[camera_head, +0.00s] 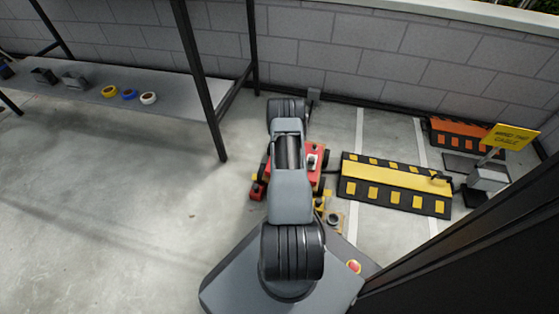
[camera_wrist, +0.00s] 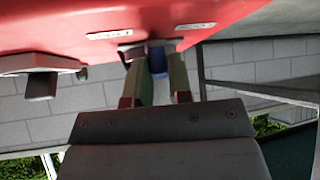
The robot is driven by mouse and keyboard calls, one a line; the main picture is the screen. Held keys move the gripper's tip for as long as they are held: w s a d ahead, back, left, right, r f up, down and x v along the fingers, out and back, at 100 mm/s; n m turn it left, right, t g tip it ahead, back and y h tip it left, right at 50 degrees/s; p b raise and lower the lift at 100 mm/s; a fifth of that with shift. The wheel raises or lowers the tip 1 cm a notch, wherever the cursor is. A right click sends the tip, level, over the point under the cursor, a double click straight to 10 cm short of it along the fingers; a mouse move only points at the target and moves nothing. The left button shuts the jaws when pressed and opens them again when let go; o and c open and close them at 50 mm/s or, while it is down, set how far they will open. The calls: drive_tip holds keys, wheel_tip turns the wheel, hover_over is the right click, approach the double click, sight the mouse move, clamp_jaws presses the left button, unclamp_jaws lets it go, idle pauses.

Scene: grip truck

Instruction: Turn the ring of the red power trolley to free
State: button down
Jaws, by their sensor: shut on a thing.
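The red power trolley (camera_head: 313,178) stands on the floor in the middle of the head view, largely hidden under my arm. In the wrist view its red body (camera_wrist: 60,25) fills the top, with two pale labels on it. My gripper (camera_wrist: 157,70) reaches up to the trolley, its two fingers on either side of a blue part between the labels, which looks like the ring (camera_wrist: 158,60). The gripper is shut on it. The ring's markings and turn position cannot be read. In the head view my arm hides the gripper and ring.
A yellow and black cable ramp (camera_head: 395,183) lies right of the trolley, with an orange ramp (camera_head: 465,136) and a yellow sign (camera_head: 510,136) beyond. A grey shelf (camera_head: 185,97) with tape rolls stands at the left. A block wall (camera_head: 400,65) closes the back.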

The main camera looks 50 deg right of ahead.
drive_tip(key=shift+s+d+n+t+y, duration=0.35)
drive_tip(key=shift+n+y, duration=0.25)
drive_tip(key=shift+n, duration=0.3)
drive_tip(key=shift+s+d+n+t+y, duration=0.25)
drive_tip(key=shift+s+n+t+y, duration=0.25)
drive_tip(key=shift+n, duration=0.4)
drive_tip(key=shift+s+d+n+t+y, duration=0.2)
drive_tip(key=shift+d+n+t+y, duration=0.1)
drive_tip(key=shift+n+y, duration=0.5)
drive_tip(key=shift+s, duration=0.1)
drive_tip(key=c, duration=1.1)
unclamp_jaws()
drive_tip(key=shift+d, duration=0.1)
drive_tip(key=shift+o, duration=0.2)
drive_tip(key=shift+s+r, duration=0.1)
drive_tip(key=shift+r, duration=0.1)
drive_tip(key=p+v, duration=0.6)
drive_tip(key=v, duration=0.7)
drive_tip(key=shift+s, duration=0.2)
drive_tip(key=shift+r+p, duration=0.1)
drive_tip(key=shift+p, duration=0.2)
